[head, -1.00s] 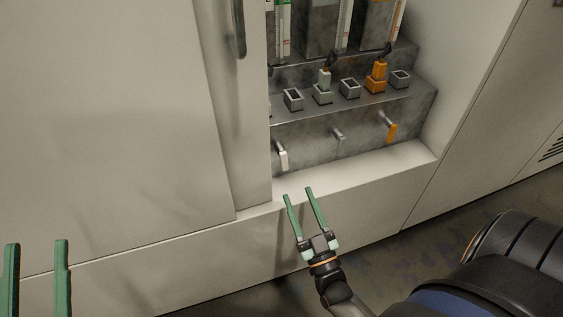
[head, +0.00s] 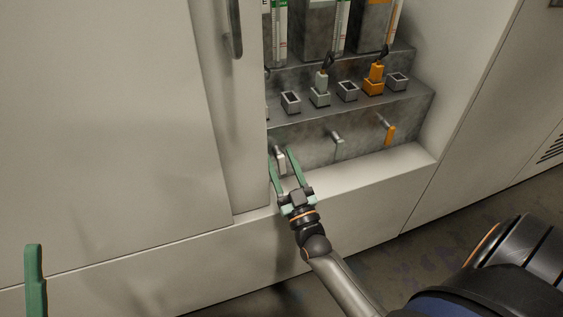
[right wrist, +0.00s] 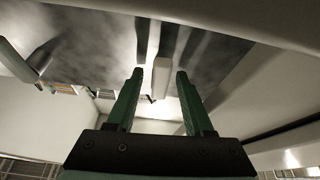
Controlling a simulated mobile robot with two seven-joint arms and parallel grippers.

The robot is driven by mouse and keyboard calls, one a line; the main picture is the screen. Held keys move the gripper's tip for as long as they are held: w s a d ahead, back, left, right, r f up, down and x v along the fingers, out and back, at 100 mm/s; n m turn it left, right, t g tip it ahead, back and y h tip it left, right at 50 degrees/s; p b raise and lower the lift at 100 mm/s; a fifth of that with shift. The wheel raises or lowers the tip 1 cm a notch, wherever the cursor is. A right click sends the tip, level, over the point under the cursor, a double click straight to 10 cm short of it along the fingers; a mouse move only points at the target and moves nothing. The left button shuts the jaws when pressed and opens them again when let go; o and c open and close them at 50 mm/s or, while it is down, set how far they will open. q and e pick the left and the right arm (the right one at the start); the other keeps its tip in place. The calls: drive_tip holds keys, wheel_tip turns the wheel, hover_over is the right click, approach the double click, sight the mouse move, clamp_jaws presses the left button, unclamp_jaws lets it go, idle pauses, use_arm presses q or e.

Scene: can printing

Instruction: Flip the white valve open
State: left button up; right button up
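The white valve handle (head: 281,163) hangs down on the grey metal front at the left of the alcove. My right gripper (head: 281,156) is open, with its green fingers on either side of the handle. In the right wrist view the pale handle (right wrist: 161,78) shows in the gap between the fingertips (right wrist: 159,72), with a visible space on each side. Only one green finger of my left gripper (head: 36,278) shows at the lower left of the head view, so its opening is hidden.
A grey valve (head: 338,142) and an orange valve (head: 390,133) are to the right on the same front. Sockets and plugs line the step above. The alcove's white ledge (head: 375,175) lies below. A cabinet door edge (head: 238,120) stands close on the left.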

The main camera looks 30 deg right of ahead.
clamp_jaws()
idle(0.3)
use_arm(q)
drive_tip(key=shift+w, duration=0.1)
use_arm(e)
drive_tip(key=shift+a+m+h+p, duration=0.1)
drive_tip(key=shift+m+h+p, duration=0.2)
drive_tip(key=shift+m+h, duration=0.45)
use_arm(q)
drive_tip(key=w+f+n+y, duration=0.1)
drive_tip(key=w+f+y, duration=0.1)
drive_tip(key=shift+a+f+n+y, duration=0.2)
drive_tip(key=shift+f+n+y, duration=0.1)
drive_tip(key=shift+n, duration=0.1)
use_arm(e)
drive_tip(key=shift+o, duration=0.3)
unclamp_jaws()
use_arm(q)
drive_tip(key=shift+s, duration=0.2)
use_arm(e)
drive_tip(key=shift+s+f, duration=0.1)
drive_tip(key=shift+f, duration=0.05)
